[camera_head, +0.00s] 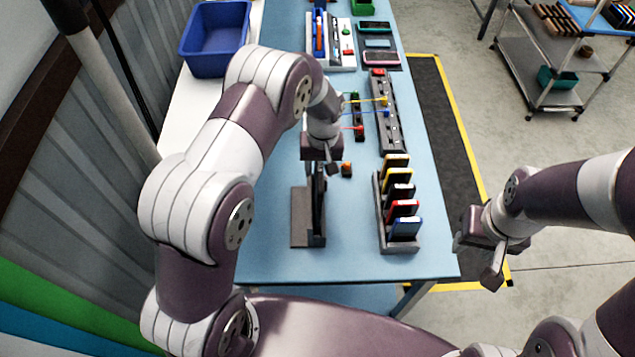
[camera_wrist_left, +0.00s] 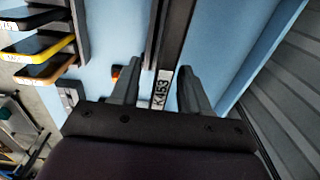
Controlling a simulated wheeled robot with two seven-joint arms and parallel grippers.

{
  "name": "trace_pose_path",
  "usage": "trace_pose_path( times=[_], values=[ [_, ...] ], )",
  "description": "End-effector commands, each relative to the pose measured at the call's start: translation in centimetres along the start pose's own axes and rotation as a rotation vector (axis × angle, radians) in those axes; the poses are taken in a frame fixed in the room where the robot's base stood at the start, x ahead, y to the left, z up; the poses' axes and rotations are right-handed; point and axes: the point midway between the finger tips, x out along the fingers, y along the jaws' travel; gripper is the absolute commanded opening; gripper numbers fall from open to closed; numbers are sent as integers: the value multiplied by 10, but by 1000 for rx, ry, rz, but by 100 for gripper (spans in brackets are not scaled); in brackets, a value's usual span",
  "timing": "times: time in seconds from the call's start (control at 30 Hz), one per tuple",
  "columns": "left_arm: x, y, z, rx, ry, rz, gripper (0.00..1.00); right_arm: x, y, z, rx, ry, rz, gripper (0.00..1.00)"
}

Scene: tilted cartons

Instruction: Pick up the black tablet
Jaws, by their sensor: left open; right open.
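The black tablet (camera_head: 319,212) stands on edge in a dark stand (camera_head: 301,218) near the front left of the blue table. My left gripper (camera_head: 320,166) is directly above its top edge, pointing down. In the left wrist view, the open left fingers (camera_wrist_left: 159,70) stand one on each side of a dark upright edge, which carries a white label (camera_wrist_left: 161,90) reading K453. I cannot tell whether the fingers touch it. My right gripper (camera_head: 478,262) is open and empty, off the table's right side above the floor.
A rack of several upright phones (camera_head: 402,230) stands right of the tablet. A small orange-and-dark block (camera_head: 346,169) lies close to my left gripper. A power strip (camera_head: 386,115) and cables lie farther back. A blue bin (camera_head: 215,38) stands at the back left.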

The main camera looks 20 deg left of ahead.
Motion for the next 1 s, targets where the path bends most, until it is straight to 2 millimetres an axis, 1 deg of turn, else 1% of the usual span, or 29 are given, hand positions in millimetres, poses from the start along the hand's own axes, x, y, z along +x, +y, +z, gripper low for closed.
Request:
trace_pose_path(
  times=[0.03,0.1,0.23,0.27,0.3,0.4,0.77,0.87,1.0],
  values=[
    [3,0,1,0,-2,-1,46,-4,0,0,0,-1,0,43],
    [7,0,0,0,-1,0,46,-3,0,0,0,-1,0,43],
    [8,0,0,0,0,0,46,-1,0,0,0,-2,0,43],
    [8,0,0,0,0,0,42,-1,0,0,0,-2,0,43],
    [8,0,0,0,0,0,29,-1,0,0,0,-2,0,43],
    [7,0,0,0,0,0,0,-1,0,0,0,-2,0,43],
    [5,0,-1,0,2,1,0,1,0,1,0,-1,0,43],
    [-2,1,-2,1,5,2,0,7,0,1,0,-1,0,43],
    [-18,1,-2,1,6,2,0,17,0,2,0,-1,0,43]
  ],
)
